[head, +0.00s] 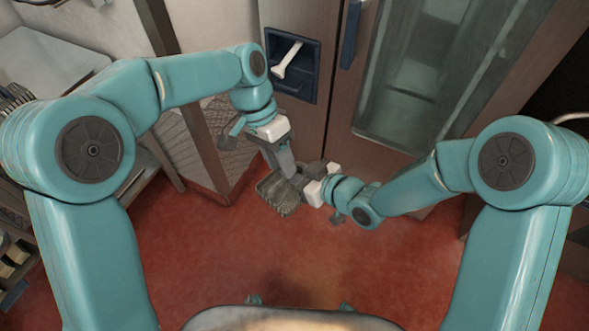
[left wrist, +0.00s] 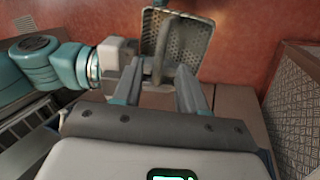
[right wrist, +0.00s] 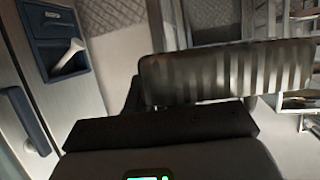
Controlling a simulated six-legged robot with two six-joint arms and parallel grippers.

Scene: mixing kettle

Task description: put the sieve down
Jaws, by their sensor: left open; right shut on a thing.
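The sieve (head: 278,193) is a grey perforated scoop with a curved handle, held above the red floor in the middle of the head view. It also shows at the top of the left wrist view (left wrist: 196,40). My right gripper (head: 304,178) is shut on the sieve from the right. My left gripper (head: 284,163) is open, close above the sieve. In the left wrist view the sieve's handle shows between its spread fingers (left wrist: 160,82); I cannot tell whether they touch. In the right wrist view a grey ribbed surface (right wrist: 230,72), apparently the sieve, fills the space ahead.
A tall brown cabinet (head: 320,130) with a glass door stands ahead. A blue recess (head: 309,85) in it holds a white scoop (head: 287,60). A wire-mesh panel (head: 195,150) and shelves stand at left. The red floor (head: 230,260) is clear below.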

